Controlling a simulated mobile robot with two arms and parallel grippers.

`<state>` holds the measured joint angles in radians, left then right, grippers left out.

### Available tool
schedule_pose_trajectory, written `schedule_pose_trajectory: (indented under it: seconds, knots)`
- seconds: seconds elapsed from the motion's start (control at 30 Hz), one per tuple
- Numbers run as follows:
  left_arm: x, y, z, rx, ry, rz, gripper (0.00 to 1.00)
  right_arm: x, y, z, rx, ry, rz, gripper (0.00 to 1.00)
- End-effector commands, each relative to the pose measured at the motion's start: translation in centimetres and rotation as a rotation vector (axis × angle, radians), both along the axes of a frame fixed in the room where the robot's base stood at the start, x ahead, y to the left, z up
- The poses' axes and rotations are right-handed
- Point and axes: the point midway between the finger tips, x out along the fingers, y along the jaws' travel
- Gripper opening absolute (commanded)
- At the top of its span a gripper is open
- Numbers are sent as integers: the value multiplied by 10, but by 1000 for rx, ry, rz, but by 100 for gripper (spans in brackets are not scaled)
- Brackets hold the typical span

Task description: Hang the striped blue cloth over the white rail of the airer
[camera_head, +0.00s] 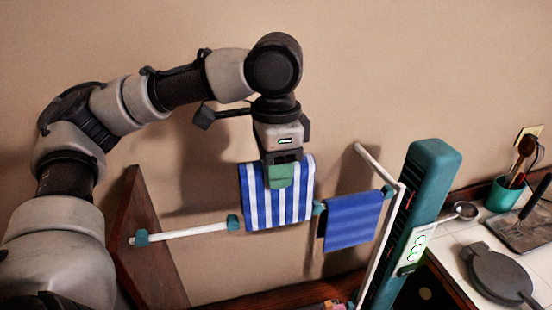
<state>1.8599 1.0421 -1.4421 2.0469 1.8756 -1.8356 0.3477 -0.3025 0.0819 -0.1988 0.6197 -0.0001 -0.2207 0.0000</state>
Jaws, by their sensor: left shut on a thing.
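The blue and white striped cloth (257,200) hangs from my left gripper (281,163), which is shut on its top edge. A green patch shows at the grip; I cannot tell what it belongs to. The white rail (190,231) of the airer runs from lower left toward the teal column. The cloth hides the rail's middle stretch between two teal collars. The cloth's top is above the rail line and its lower edge is slightly below it. I cannot tell whether cloth and rail touch. My right gripper is not in view.
A plain blue cloth (352,222) hangs on the rail to the right. The teal column (430,190) with a white arm stands beyond it. A brown wooden panel (145,240) is at left. A counter at right holds a pan (497,274), ladle (465,211) and utensil pot (502,195).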

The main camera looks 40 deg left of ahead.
Motion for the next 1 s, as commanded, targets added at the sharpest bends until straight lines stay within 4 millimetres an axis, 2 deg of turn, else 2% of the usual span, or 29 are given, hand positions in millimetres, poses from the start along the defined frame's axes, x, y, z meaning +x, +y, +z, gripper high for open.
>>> schedule_pose_trajectory:
  seconds: [1.0]
  knots:
    - [0, 0, -84, 1, 2, 0, 14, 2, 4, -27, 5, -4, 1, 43]
